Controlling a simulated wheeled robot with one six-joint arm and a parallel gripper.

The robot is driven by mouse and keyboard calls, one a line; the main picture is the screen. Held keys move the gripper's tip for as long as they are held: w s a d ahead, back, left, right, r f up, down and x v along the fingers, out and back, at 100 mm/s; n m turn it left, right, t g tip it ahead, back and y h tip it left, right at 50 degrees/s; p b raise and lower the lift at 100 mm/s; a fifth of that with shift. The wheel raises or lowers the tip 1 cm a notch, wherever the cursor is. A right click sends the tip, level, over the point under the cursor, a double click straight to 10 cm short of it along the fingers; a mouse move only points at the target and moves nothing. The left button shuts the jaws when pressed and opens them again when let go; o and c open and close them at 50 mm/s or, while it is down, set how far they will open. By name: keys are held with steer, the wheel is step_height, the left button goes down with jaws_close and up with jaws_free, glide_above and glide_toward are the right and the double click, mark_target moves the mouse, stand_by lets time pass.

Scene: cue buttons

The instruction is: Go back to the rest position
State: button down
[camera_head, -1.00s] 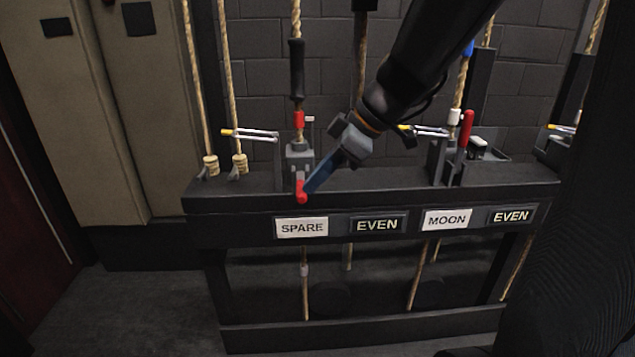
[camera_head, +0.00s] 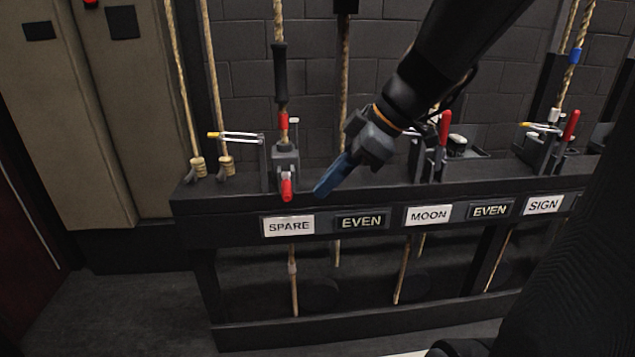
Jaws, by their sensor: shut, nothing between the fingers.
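My gripper (camera_head: 334,177) is shut and empty, with its blue fingers together and pointing down to the left. It is in front of the dark rail (camera_head: 235,201), above the EVEN label (camera_head: 361,222). It is just right of the red-tipped lever (camera_head: 287,189) over the SPARE label (camera_head: 289,226), with a small gap between them. That lever points down and toward me. My dark arm (camera_head: 425,70) reaches in from the top right and hides part of the wall and a rope.
Red levers stand up over MOON (camera_head: 443,128) and SIGN (camera_head: 570,125). Vertical ropes (camera_head: 212,85) pass by the rail, several of them. Yellow-tipped prongs (camera_head: 232,136) stick out left of the SPARE lock. A beige cabinet (camera_head: 50,110) stands at left, and open floor (camera_head: 110,310) lies before it.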

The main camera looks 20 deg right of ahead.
steer(key=shift+s+d+r, duration=0.35)
steer(key=shift+s+r, duration=0.1)
steer(key=shift+s, duration=0.15)
steer(key=s+a+f+m+g+h, duration=0.25)
steer(key=s+a+f+m, duration=0.2)
steer(key=s, duration=0.25)
steer(key=s+a+f+m+g+h, duration=0.1)
steer(key=s+a+f+m+h, duration=0.2)
steer(key=s+a+m, duration=0.35)
steer(key=d+r+m+p, duration=0.2)
steer(key=d+r+p, duration=0.8)
steer(key=p, duration=1)
steer(key=shift+s+d+r+h, duration=0.25)
steer(key=shift+s+r+h, duration=0.15)
steer(key=shift+r, duration=0.55)
